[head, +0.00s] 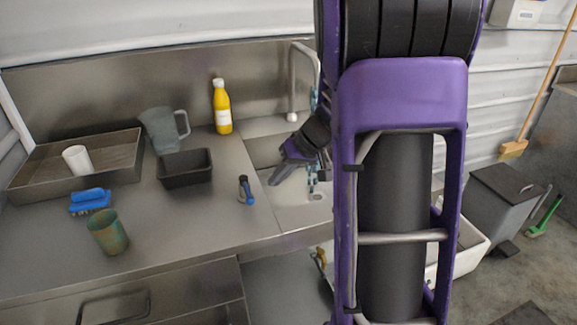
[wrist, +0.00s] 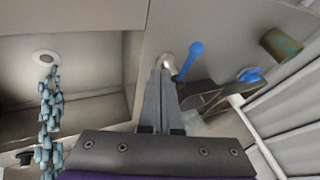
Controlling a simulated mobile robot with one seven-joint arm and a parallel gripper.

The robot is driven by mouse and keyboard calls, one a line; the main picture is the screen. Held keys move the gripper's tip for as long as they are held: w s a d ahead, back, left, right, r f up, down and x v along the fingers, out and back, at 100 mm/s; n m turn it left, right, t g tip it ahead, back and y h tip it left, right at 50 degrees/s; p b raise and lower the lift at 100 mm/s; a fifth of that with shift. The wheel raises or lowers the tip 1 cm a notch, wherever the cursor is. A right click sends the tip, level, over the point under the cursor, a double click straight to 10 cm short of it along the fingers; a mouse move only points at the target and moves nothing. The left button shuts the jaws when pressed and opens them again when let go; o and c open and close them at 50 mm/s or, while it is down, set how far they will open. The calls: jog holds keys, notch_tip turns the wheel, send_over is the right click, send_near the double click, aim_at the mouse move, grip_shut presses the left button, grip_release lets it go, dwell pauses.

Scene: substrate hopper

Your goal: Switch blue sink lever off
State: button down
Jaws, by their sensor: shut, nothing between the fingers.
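The blue lever (head: 245,188) stands on the steel counter just left of the sink. In the wrist view its blue handle (wrist: 191,61) rises from a pale round base and slants toward the upper right. My gripper (head: 271,182) is shut and empty, just right of the lever, over the sink's left edge. In the wrist view the closed fingertips (wrist: 163,72) point at the lever's base, left of the handle. I cannot tell whether they touch it. The sink (head: 262,152) is partly hidden by my arm, and its tall tap (head: 292,80) stands behind.
A yellow bottle (head: 222,108), grey jug (head: 162,130), black tub (head: 185,167), blue brush (head: 90,201) and greenish cup (head: 108,233) stand left. A steel tray (head: 110,157) holds a white cup (head: 76,160). A teal beaded chain (wrist: 49,110) hangs near the sink. The front counter is clear.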

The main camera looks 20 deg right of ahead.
aim_at(247, 190)
jog(key=shift+w+a+f, duration=0.1)
jog(key=shift+a+f, duration=0.1)
jog(key=shift+a, duration=0.5)
jog(key=shift+w+a+f, duration=0.15)
jog(key=shift+a+f, duration=0.05)
jog(key=shift+a, duration=0.5)
jog(key=shift+w+a+f, duration=0.1)
jog(key=shift+a+f, duration=0.1)
jog(key=shift+a, duration=0.5)
